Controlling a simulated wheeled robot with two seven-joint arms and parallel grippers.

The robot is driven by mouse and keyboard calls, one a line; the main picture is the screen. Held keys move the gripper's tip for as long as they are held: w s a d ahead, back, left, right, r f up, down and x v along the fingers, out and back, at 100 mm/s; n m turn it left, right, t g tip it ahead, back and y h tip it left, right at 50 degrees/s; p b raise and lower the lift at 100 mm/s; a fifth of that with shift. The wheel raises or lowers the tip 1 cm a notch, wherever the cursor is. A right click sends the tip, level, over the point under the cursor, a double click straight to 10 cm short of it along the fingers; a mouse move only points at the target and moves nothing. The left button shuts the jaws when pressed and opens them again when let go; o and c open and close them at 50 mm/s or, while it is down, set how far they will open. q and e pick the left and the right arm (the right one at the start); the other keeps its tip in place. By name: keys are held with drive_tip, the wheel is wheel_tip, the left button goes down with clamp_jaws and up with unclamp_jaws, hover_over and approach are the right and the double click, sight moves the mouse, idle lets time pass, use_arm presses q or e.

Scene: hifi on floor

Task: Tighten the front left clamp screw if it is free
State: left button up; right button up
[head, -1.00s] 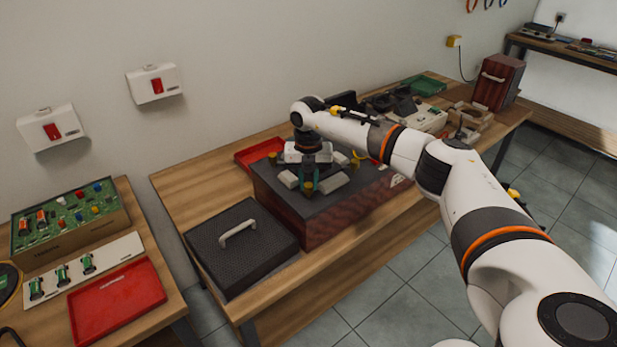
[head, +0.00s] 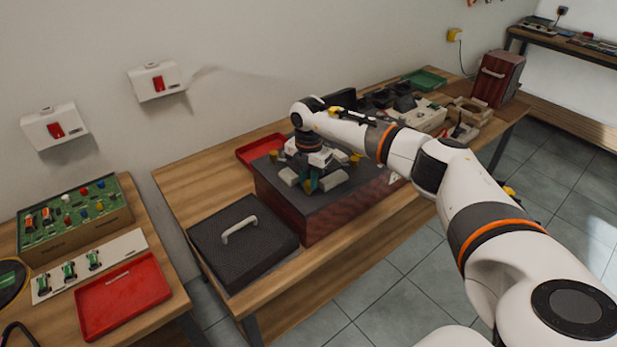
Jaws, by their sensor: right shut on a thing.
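The hi-fi unit, a dark red-brown box with a dark top (head: 365,196), sits on the wooden bench. Pale blocks and yellow-topped clamp screws are on its top. One yellow screw (head: 273,157) shows at the back left and another (head: 356,159) at the right. My right gripper (head: 309,185) points down at the front of this group, between two pale blocks. It is shut on a front clamp screw, which the fingers mostly hide. I cannot tell how tight that screw is. My left gripper is not in view.
A black perforated cover with a handle (head: 242,245) lies left of the unit. A red tray (head: 262,148) is behind it. Another red tray (head: 122,297) and a green board (head: 75,217) are on the left bench. Bare wood shows at the bench's back left.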

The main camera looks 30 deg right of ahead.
sight(309, 182)
drive_tip(key=shift+w+d+r, duration=0.1)
drive_tip(key=shift+r, duration=0.05)
drive_tip(key=o, duration=1)
wheel_tip(309, 182, up, 12)
drive_tip(key=b, duration=0.3)
